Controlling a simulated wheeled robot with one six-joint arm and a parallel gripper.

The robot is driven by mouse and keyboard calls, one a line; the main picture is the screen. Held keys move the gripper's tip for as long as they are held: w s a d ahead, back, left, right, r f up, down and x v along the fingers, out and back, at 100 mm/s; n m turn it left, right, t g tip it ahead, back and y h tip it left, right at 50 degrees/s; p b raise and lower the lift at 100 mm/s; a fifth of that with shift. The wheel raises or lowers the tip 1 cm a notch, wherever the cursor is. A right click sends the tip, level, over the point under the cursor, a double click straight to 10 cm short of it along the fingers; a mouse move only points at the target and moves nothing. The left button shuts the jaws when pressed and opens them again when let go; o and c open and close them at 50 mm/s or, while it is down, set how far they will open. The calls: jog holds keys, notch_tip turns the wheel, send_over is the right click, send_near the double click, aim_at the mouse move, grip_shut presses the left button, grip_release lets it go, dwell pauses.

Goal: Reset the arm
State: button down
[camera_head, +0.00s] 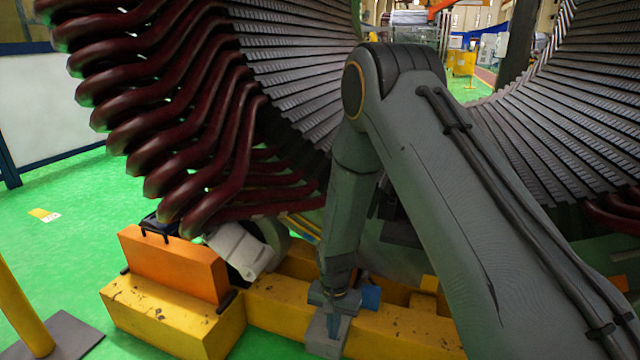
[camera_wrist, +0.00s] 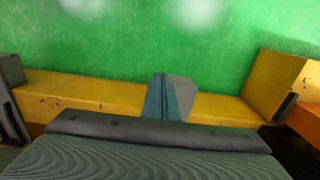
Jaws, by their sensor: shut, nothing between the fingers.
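My arm (camera_head: 440,180) reaches up from the lower right in the head view, bends at an elbow near the top middle and hangs down in front of the stator. My gripper (camera_head: 326,336) is at its lower end, in front of the yellow base frame. In the wrist view the gripper (camera_wrist: 170,97) shows as a grey-blue block with its fingers together and nothing held. The large stator (camera_head: 300,70) has dark red winding ends (camera_head: 170,110) on its left side and rows of grey slots inside. The arm hides part of the stator.
The yellow base frame (camera_head: 280,312) runs under the stator close to my gripper; it also crosses the wrist view (camera_wrist: 90,90). An orange block (camera_head: 175,265) sits on its left end. A yellow post (camera_head: 22,305) stands at lower left. Green floor (camera_head: 70,190) is open at left.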

jog(key=s+d+r+p, duration=0.2)
jog(key=r+p, duration=0.1)
jog(key=r, duration=0.5)
jog(key=s+d+r+p, duration=0.2)
jog(key=d+r+p, duration=0.15)
jog(key=r, duration=0.45)
jog(key=s+d+r+n+p, duration=0.1)
jog(key=s+d+r+p, duration=0.2)
jog(key=s+r+p, duration=0.3)
jog(key=s+d+r+n+p, duration=0.1)
jog(key=s+d+r+p, duration=0.2)
jog(key=s+r, duration=0.6)
jog(key=s+d+r+n+p, duration=0.2)
jog(key=s+d+r+p, duration=0.2)
jog(key=r, duration=1.6)
jog(key=s+p, duration=0.3)
jog(key=p, duration=0.1)
jog(key=shift+s+p, duration=0.25)
jog(key=shift+p, duration=0.1)
